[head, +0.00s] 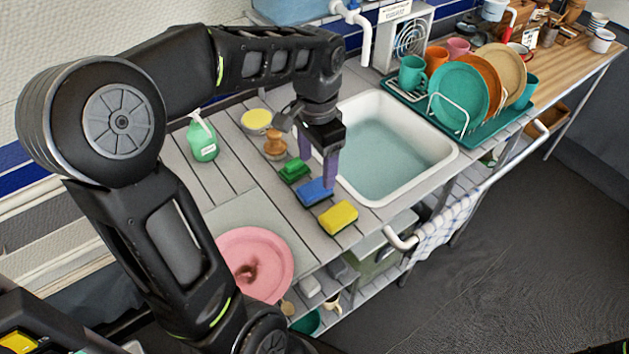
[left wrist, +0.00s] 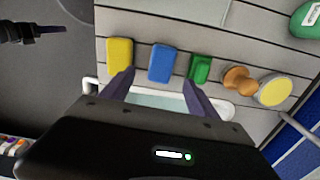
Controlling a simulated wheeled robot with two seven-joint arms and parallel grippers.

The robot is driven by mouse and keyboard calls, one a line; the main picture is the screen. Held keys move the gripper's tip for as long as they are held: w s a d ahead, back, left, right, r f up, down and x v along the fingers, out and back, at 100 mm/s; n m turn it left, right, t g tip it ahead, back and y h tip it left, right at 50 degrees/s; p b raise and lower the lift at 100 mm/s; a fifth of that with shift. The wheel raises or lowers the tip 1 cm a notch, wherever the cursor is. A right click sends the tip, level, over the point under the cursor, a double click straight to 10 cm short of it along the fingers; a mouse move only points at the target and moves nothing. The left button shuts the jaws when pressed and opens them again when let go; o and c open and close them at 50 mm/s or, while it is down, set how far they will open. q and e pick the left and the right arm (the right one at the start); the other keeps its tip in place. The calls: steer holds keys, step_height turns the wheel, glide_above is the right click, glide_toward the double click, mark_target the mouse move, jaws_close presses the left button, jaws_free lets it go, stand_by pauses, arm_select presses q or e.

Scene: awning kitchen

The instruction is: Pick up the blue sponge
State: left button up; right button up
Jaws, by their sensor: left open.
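The blue sponge (head: 312,192) lies on the grey slatted counter between a green sponge (head: 294,170) and a yellow sponge (head: 338,217). In the left wrist view the blue sponge (left wrist: 161,63) shows between the yellow sponge (left wrist: 119,62) and the green one (left wrist: 200,69). My left gripper (head: 318,172) points down over the blue sponge. It is open and empty. In the left wrist view its two purple fingers (left wrist: 156,92) stand apart, with the blue sponge between and beyond them. I cannot tell the exact height of the fingertips. My right gripper is not in view.
A white sink basin (head: 440,156) with water lies right of the sponges. A wooden-handled brush (head: 275,144), a yellow-topped round dish (head: 257,119) and a green soap bottle (head: 203,141) stand behind. A pink plate (head: 270,250) lies at front left. A teal dish rack (head: 398,88) stands at back right.

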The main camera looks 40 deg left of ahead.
mark_target(315, 187)
arm_select(q)
steer(key=shift+f, duration=1.3)
steer(key=shift+f, duration=0.1)
step_height(315, 187, down, 5)
steer(key=shift+s+a+f+p, duration=0.1)
steer(key=shift+a+p, duration=0.05)
steer(key=shift+p, duration=0.15)
steer(key=shift+c, duration=0.2)
steer(key=c, duration=1.4)
